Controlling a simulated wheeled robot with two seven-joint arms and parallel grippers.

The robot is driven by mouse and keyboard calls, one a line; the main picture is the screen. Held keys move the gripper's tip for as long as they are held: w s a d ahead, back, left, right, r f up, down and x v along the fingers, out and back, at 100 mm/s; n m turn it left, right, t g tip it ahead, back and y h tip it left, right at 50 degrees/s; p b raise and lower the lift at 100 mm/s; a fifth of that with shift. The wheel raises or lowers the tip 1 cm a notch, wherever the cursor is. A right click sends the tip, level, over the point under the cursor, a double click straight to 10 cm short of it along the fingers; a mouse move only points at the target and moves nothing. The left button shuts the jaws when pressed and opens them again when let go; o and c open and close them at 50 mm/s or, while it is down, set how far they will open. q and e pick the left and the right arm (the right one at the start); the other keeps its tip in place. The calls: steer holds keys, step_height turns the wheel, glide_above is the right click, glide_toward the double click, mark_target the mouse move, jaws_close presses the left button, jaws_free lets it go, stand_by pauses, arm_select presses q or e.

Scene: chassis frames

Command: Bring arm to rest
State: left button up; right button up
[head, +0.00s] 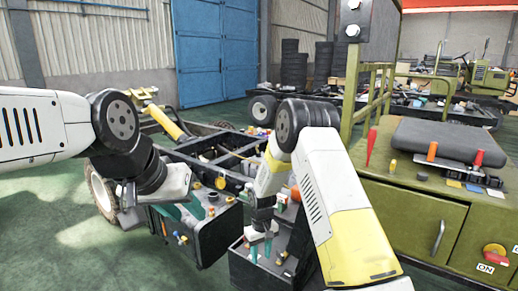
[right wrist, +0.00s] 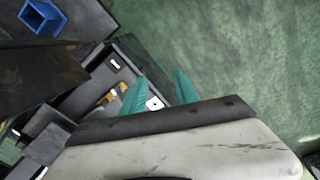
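My left arm comes in from the left of the head view. Its gripper (head: 184,209) has teal fingers that look spread apart and empty, over a dark box at the chassis corner. My right arm reaches down from the right. Its gripper (head: 261,248) has its teal fingers over a dark open box (head: 245,267) at the chassis front. In the right wrist view the right gripper (right wrist: 158,91) has its two teal fingers spread apart. A small white piece shows between them, and nothing is clearly held.
The chassis frame (head: 222,150) lies behind my grippers. A green cabinet (head: 407,210) stands at right, with a grey case (head: 449,141) and tools on top. Stacked tyres (head: 293,66) and a blue door (head: 210,50) are farther back. Green floor (head: 40,235) is clear at left.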

steer(key=s+d+r+m+t+y, duration=0.1)
steer(key=s+d+r, duration=0.3)
steer(key=r, duration=1)
steer(key=s+d+r+m+t, duration=0.2)
steer(key=s+d+r, duration=0.2)
steer(key=r, duration=1)
steer(key=s+d+r+t, duration=0.1)
steer(key=s+r, duration=0.2)
steer(key=s, duration=0.3)
steer(key=s+d+r+m+t, duration=0.1)
steer(key=s+d+r, duration=0.1)
steer(key=s, duration=0.4)
steer(key=s+d+r+m+t+y, duration=0.1)
steer(key=s+d+r, duration=0.1)
steer(key=s+r, duration=0.2)
steer(key=s, duration=0.3)
steer(key=shift+d+r, duration=0.25)
steer(key=shift+r, duration=0.15)
